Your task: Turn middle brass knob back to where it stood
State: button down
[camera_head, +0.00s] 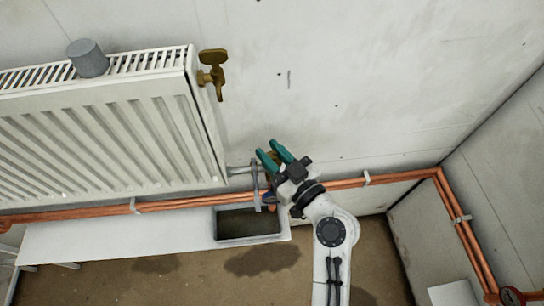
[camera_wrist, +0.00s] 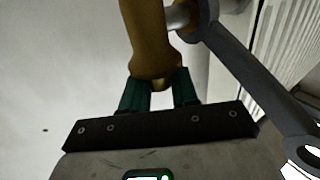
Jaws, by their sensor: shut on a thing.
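A brass knob (camera_wrist: 150,45) is large in the wrist view, and its end sits between the two green fingers of my gripper (camera_wrist: 160,92). My gripper is shut on it. In the head view my gripper (camera_head: 276,153) is beside the lower right corner of the radiator, by a short pipe; the fingers hide most of the held knob there. Another brass knob (camera_head: 212,72) stands on a valve at the radiator's upper right corner, well apart from my gripper. I cannot tell from these frames which knob is the middle one.
A grey wrench (camera_wrist: 255,80) is right of the knob; it also hangs by the pipe in the head view (camera_head: 256,188). The white radiator (camera_head: 110,140) fills the left, with a grey cylinder (camera_head: 88,58) on top. Copper pipes (camera_head: 345,183) and an open tray (camera_head: 250,240) lie below.

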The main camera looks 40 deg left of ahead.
jog(key=n+g+b, duration=0.1)
jog(key=g+b, duration=0.1)
jog(key=b, duration=0.1)
jog(key=f+n+g+b, duration=0.1)
jog(key=b, duration=0.2)
jog(key=shift+w+n+g, duration=0.1)
jog(key=shift+n+g, duration=0.2)
jog(key=shift+g, duration=0.1)
jog(key=n+g+b, duration=0.2)
jog(key=g+b, duration=0.1)
jog(key=b, duration=0.1)
jog(key=n+g+h+b, duration=0.1)
jog(key=n+g+b, duration=0.1)
jog(key=g+b, duration=0.2)
jog(key=shift+r+b, duration=0.1)
jog(key=shift+b, duration=0.45)
jog(key=n+g+h+b, duration=0.2)
jog(key=n+g+b, duration=0.1)
jog(key=g+b, duration=0.1)
jog(key=shift+r+n+h+b, duration=0.15)
jog(key=shift+n+h+b, duration=0.15)
jog(key=shift+h+b, duration=0.1)
jog(key=shift+r+n+g+h+b, duration=0.2)
jog(key=shift+n+g+h+b, duration=1.2)
jog(key=shift+g+h, duration=0.2)
jog(key=c, duration=1)
grip_release()
jog(key=v, duration=1)
jog(key=shift+w+d+b, duration=0.15)
jog(key=shift+w+b, duration=0.15)
